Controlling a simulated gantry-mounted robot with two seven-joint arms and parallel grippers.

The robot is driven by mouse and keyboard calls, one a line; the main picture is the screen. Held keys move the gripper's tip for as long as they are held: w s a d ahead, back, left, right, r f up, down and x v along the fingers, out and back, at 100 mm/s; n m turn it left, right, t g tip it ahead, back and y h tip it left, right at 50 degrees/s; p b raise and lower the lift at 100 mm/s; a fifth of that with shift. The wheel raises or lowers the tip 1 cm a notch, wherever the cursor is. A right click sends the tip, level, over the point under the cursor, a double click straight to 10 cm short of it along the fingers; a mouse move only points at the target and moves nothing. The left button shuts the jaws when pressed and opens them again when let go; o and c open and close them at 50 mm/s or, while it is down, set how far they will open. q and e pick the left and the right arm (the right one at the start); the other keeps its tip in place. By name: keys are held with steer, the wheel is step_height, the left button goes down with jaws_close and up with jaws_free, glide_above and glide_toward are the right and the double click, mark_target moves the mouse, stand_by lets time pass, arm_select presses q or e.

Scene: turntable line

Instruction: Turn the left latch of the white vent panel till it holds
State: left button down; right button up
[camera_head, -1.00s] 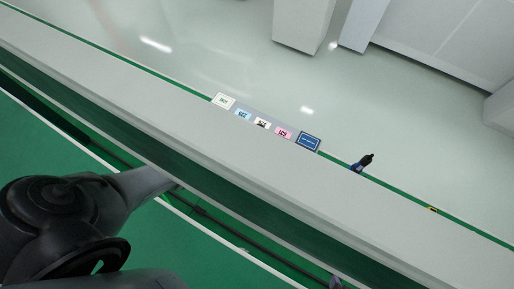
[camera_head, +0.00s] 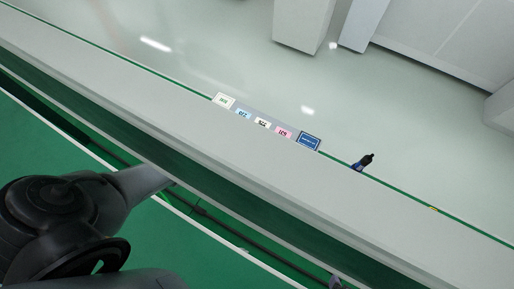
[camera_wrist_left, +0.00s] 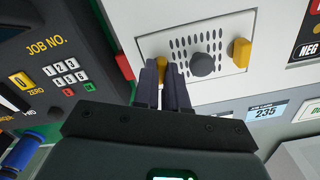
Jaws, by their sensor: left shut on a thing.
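The white vent panel (camera_wrist_left: 210,28) shows in the left wrist view, with rows of small dark holes and a round grey knob (camera_wrist_left: 202,64) in its middle. Its left latch (camera_wrist_left: 162,70) is yellow and sits between the fingers of my left gripper (camera_wrist_left: 161,73), which is shut on it. The fingers hide part of this latch, and its exact angle is hard to tell. The right latch (camera_wrist_left: 241,52), also yellow, stands near upright to the right of the knob, apart from the gripper. My right gripper is not in view.
A dark keypad panel (camera_wrist_left: 60,72) marked JOB NO. lies left of the fingers.

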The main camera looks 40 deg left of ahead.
arm_select(q)
steer(key=m, duration=0.4)
steer(key=shift+m, duration=0.4)
steer(key=shift+b, duration=0.3)
steer(key=c, duration=1.2)
jaws_free()
steer(key=shift+o, duration=0.2)
